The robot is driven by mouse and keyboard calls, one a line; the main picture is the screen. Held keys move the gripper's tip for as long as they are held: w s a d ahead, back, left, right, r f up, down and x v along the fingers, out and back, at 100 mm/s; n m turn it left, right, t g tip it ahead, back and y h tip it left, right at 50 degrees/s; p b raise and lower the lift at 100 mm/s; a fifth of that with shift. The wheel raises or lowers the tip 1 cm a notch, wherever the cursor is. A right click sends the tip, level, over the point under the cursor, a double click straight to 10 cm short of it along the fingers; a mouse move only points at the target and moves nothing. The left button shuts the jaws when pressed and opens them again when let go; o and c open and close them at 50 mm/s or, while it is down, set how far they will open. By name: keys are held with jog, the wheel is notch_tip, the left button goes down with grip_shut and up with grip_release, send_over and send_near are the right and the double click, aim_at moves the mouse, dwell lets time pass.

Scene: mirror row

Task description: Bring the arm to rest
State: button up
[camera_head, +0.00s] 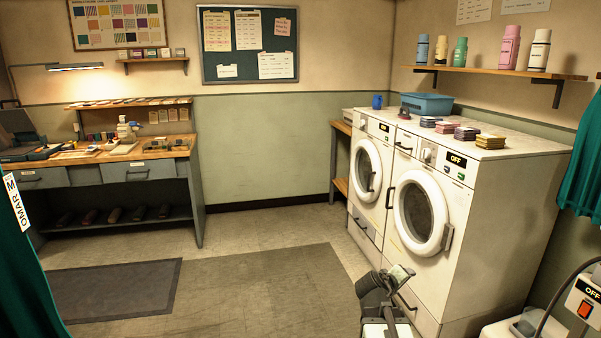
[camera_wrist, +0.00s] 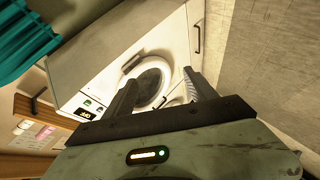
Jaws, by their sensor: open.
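My gripper (camera_wrist: 160,98) shows in the wrist view with its two dark fingers apart and nothing between them. It points toward the front of a white washing machine (camera_wrist: 115,60), whose round door (camera_wrist: 152,82) shows beyond the fingers. In the head view my arm (camera_head: 385,300) stands low at the bottom centre, in front of the right-hand washer (camera_head: 460,200). The fingertips are hard to make out there. I cannot tell the exact gap between the gripper and the washer.
Two washers stand side by side, with a blue basin (camera_head: 427,104) and folded cloth stacks (camera_head: 467,134) on top. A workbench (camera_head: 100,160) is at the left. Floor mats (camera_head: 260,290) lie on open floor. A machine marked OFF (camera_head: 583,300) is at the lower right.

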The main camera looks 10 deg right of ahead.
jog(key=s+a+f+m+g+y, duration=0.15)
jog(key=a+f, duration=0.25)
jog(key=a, duration=0.5)
jog(key=s+a+f+n+g+y, duration=0.1)
jog(key=a+f+y, duration=0.25)
jog(key=a, duration=0.65)
jog(key=s+a+f+m+g+y, duration=0.2)
jog(key=s+a+f+g+y, duration=0.2)
jog(key=s+a, duration=0.45)
notch_tip(320, 180, up, 25)
jog(key=s+p, duration=0.1)
jog(key=p, duration=2.4)
jog(key=shift+s+a+f+g, duration=0.15)
jog(key=shift+s+a+g, duration=0.15)
jog(key=shift+a+g, duration=0.15)
